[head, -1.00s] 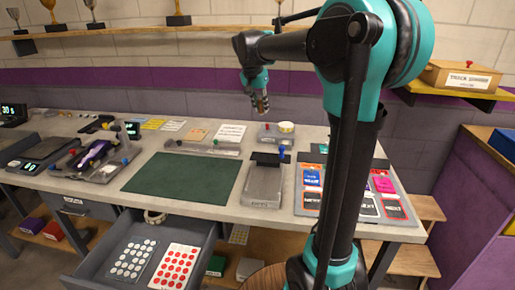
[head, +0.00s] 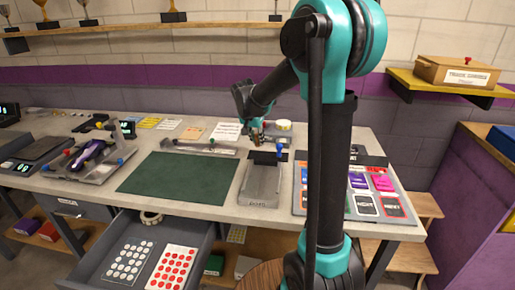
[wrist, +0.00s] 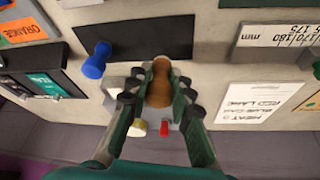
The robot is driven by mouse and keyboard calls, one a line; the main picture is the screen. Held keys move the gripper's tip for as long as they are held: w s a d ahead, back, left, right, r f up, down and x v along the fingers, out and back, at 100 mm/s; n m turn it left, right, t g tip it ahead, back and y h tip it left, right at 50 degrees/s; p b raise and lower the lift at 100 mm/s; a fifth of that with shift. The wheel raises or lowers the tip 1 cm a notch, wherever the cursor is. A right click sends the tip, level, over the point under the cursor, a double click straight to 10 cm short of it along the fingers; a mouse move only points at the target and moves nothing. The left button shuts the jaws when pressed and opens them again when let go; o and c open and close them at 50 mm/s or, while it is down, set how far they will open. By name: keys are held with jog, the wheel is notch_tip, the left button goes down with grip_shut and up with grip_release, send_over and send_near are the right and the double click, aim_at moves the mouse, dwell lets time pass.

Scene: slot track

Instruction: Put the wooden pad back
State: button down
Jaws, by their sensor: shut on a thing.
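The wooden pad (wrist: 160,82) is a brown, rounded, knob-like piece between my fingertips in the wrist view; its lower end is partly hidden by the fingers. My gripper (wrist: 159,92) is shut on it. In the head view my gripper (head: 256,134) hangs above the bench, just behind a grey block fixture (head: 262,183) with a dark plate (head: 268,158) and a blue knob (head: 279,148). The wrist view shows the dark plate (wrist: 135,38) and blue knob (wrist: 97,61) beside the pad. I cannot tell how high the pad is above the bench.
A green mat (head: 175,178) lies left of the fixture, and a board of coloured cards (head: 372,193) lies right. A drawer (head: 100,262) stands open in front. A white printed sheet (wrist: 260,97) lies on the bench.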

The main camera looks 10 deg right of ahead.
aim_at(257, 144)
jog(key=shift+f, duration=1.9)
jog(key=shift+f, duration=0.1)
jog(key=c, duration=1.3)
grip_release()
jog(key=shift+c, duration=0.2)
jog(key=v, duration=1.2)
